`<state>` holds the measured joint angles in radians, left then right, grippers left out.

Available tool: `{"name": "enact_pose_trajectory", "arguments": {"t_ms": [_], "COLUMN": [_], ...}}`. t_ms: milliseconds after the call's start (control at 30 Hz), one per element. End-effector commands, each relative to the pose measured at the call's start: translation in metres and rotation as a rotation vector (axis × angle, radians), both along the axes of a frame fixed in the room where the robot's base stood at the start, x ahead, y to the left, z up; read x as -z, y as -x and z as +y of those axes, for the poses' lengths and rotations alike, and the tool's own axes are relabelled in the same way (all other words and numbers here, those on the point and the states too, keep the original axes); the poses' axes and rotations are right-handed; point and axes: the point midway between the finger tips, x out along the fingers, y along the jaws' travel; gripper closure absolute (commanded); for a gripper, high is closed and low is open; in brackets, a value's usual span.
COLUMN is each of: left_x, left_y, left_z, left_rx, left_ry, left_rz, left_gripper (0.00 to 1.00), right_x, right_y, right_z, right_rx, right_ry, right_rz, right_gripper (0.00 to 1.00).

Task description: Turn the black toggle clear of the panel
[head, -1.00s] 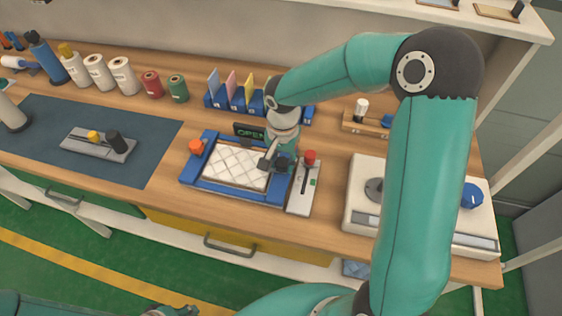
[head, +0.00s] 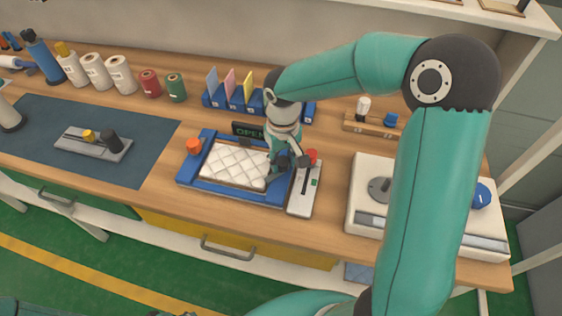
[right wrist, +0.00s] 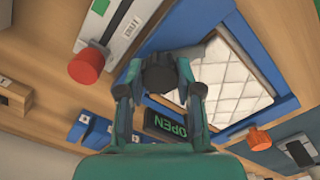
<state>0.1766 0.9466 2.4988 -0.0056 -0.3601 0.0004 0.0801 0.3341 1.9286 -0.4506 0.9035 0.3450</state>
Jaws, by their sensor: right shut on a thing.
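The white quilted panel (head: 232,164) lies in a blue frame (head: 193,179); both also show in the right wrist view, panel (right wrist: 225,88) and frame (right wrist: 255,40). The black toggle (right wrist: 158,72) is at the frame's side near the red-knobbed lever. My right gripper (head: 278,172) is over that side of the frame. In the right wrist view its two fingers (right wrist: 160,92) are shut on the toggle from both sides. The fingers partly hide the toggle, and I cannot tell whether its tip overlaps the panel. My left gripper is out of view.
A grey lever box with a red knob (head: 312,156) stands close to the right of the frame. An orange knob (head: 194,146) is at its left corner, and an OPEN sign (head: 247,130) behind it. A white scale (head: 365,212) stands farther right.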

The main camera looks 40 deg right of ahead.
Motion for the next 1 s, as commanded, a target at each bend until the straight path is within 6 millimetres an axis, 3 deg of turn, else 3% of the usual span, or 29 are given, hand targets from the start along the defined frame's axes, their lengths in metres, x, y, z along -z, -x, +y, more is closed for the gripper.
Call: {"name": "enact_pose_trajectory", "arguments": {"t_ms": [500,1000], "left_x": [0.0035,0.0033], "left_y": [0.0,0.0], "left_z": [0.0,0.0], "left_rx": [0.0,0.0], "left_ry": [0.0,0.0], "left_rz": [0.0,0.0], "left_gripper": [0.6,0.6], "right_x": [-0.0022,-0.0025], "right_y": [-0.0027,-0.0032], "right_z": [-0.0001,0.0006], "right_rx": [-0.461,-0.658], "right_ry": [0.001,0.002], "right_rz": [-0.01,-0.011], "right_gripper": [1.0,1.0]}}
